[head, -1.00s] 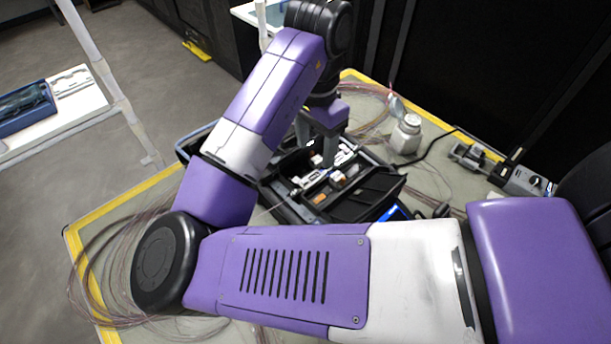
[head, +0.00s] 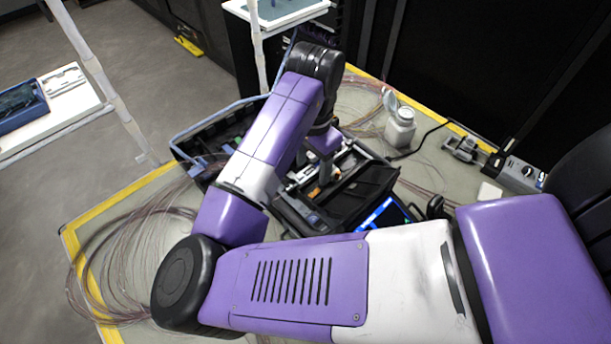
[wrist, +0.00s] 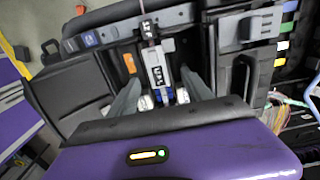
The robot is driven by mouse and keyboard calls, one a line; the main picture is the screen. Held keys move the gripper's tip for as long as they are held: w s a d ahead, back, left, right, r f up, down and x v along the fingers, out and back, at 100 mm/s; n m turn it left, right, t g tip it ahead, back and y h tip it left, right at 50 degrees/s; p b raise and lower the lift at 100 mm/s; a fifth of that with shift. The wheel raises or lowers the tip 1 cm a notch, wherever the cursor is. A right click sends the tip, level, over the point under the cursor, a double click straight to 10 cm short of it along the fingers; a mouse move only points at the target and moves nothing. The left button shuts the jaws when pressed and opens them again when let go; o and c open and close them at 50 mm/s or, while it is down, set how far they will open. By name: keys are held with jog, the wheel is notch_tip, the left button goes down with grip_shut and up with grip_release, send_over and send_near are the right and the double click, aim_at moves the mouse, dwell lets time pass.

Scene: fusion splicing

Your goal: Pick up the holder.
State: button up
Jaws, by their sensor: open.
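The holder looks to be the narrow silver-white piece with a dark lettered label (wrist: 157,62) in the middle of the wrist view, set in the black splicer tray. I cannot be sure of its outline. My gripper (wrist: 161,78) is open, with one grey finger on each side of this piece and gaps between. Whether the fingers touch anything is unclear. In the head view my gripper (head: 325,172) points down into the open black splicer (head: 352,203), and my arm hides much of the tray.
A blue-edged open case (head: 190,165) lies behind my arm. A white bottle (head: 400,128) and a grey device (head: 520,172) stand to the right. Loose fibre coils (head: 125,250) cover the table's left side. A lit screen (head: 383,216) sits at the splicer's front.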

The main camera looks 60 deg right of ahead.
grip_shut()
jog(key=shift+r, duration=0.1)
